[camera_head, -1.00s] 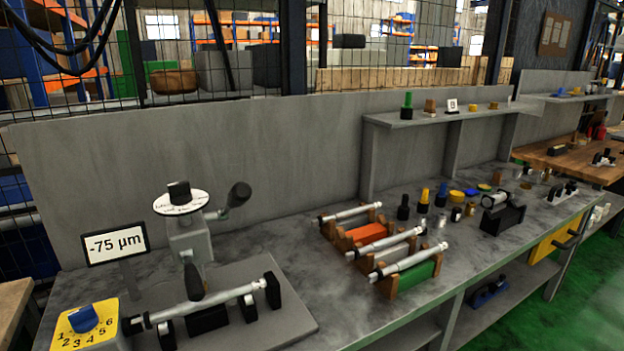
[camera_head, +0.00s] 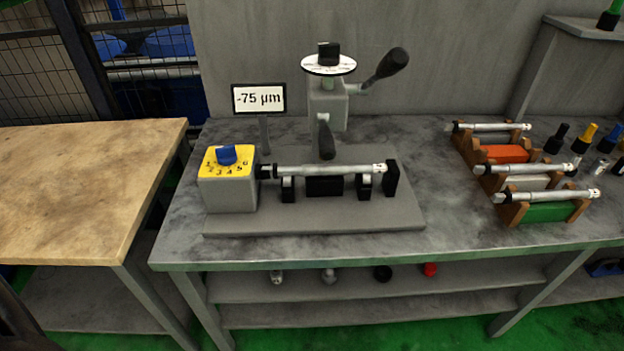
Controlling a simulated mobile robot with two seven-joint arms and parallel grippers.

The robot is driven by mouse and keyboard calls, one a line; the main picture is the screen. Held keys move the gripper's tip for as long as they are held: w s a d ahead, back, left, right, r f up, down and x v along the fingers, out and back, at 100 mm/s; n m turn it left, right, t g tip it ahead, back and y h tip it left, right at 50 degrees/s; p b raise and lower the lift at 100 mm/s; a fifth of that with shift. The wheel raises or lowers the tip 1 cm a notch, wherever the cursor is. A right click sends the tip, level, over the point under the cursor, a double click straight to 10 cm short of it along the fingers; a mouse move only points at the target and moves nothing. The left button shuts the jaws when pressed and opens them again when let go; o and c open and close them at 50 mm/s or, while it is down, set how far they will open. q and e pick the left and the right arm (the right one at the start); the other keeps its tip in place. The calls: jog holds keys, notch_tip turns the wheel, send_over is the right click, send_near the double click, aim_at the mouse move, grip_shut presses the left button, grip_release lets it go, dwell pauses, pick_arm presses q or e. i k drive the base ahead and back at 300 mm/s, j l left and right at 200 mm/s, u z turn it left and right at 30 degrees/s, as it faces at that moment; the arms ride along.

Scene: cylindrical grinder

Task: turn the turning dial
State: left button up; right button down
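The grinder stands on a grey base plate (camera_head: 300,222) on the grey workbench. At its left end is a grey box with a yellow top (camera_head: 214,170), numbered around a blue knob (camera_head: 227,155). A second dial, a white disc (camera_head: 329,65) with a black knob (camera_head: 328,52), sits on top of the grinder's column. A sign (camera_head: 259,98) behind the box reads -75 µm. A metal shaft (camera_head: 330,170) lies across black supports right of the box. Neither of my grippers shows in the view.
A black-handled lever (camera_head: 386,68) sticks out right of the column, and another handle (camera_head: 325,138) hangs in front. Racks with shafts (camera_head: 545,212) stand at the right. A wooden table (camera_head: 80,190) is at the left, with a gap before the bench.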

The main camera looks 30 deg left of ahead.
aim_at(226, 155)
jog(key=u, duration=1.45)
